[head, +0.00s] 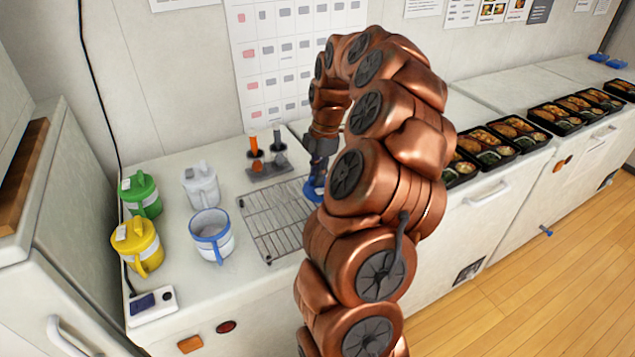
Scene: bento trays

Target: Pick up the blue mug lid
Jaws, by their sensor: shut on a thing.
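The blue mug lid (312,191) is at the right end of the wire rack, partly hidden by my arm. My gripper (317,178) points down onto it and is shut on it. I cannot tell whether the lid touches the rack or hangs just above it. The white mug with a blue rim and blue handle (222,247) stands open, without a lid, left of the rack.
The wire rack (270,222) lies on the white counter. A green mug (141,195), a yellow mug (137,246) and a white lidded mug (201,186) stand to the left. A holder with orange and dark-handled tools (267,168) is behind the rack. Bento trays (497,148) line the right counters.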

